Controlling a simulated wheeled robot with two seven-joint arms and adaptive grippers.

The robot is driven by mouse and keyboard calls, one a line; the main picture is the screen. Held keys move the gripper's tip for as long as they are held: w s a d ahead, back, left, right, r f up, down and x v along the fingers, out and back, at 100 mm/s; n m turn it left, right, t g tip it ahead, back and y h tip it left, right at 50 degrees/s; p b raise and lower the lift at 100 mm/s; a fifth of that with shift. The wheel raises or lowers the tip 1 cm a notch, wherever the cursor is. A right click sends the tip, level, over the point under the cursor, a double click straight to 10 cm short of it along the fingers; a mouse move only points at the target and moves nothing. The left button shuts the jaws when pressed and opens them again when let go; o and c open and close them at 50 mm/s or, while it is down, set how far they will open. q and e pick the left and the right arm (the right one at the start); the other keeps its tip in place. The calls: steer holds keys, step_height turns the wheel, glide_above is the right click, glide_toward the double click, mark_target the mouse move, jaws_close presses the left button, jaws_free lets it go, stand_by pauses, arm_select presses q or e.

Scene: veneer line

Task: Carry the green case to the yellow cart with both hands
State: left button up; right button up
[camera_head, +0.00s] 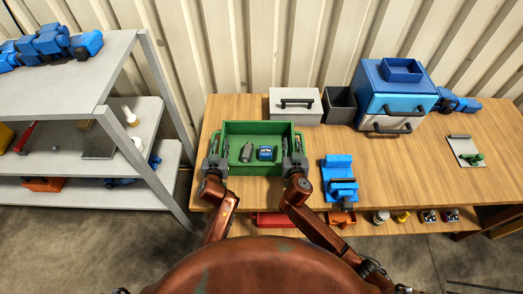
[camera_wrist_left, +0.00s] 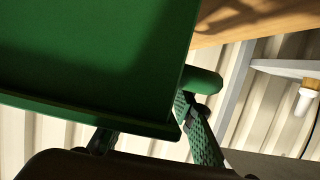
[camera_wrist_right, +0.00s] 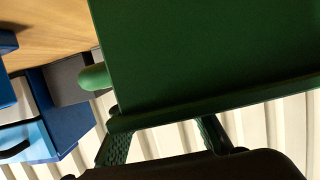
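The green case (camera_head: 258,128) is an open-topped box at the front edge of the wooden table, holding a grey part (camera_head: 246,152) and a blue part (camera_head: 266,153). My left gripper (camera_head: 217,150) is at its left end and my right gripper (camera_head: 292,150) at its right end. The fingers of each stand apart around the case's end. In the left wrist view the case (camera_wrist_left: 90,50) hides one finger partly, and a green handle (camera_wrist_left: 204,80) sticks out. The right wrist view shows the case (camera_wrist_right: 200,55) and a handle (camera_wrist_right: 95,78) likewise. Finger contact is hidden. No yellow cart is in view.
A grey shelf rack (camera_head: 90,72) stands close on the left. A blue vise-like part (camera_head: 340,178) lies right of the case. A grey box (camera_head: 295,104), dark bin (camera_head: 339,105) and blue toolbox (camera_head: 395,90) stand behind. A lower shelf holds a red tray (camera_head: 275,219).

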arm_select(q)
steer(key=shift+w+a+f, duration=0.15)
steer(key=shift+w+f, duration=0.05)
steer(key=shift+w, duration=0.3)
arm_select(e)
steer(key=shift+w+f, duration=0.15)
steer(key=shift+w, duration=0.4)
arm_select(q)
jaws_close()
arm_select(e)
jaws_close()
arm_select(q)
steer(key=shift+w+r, duration=0.1)
steer(key=shift+r, duration=0.15)
arm_select(e)
steer(key=shift+r, duration=0.25)
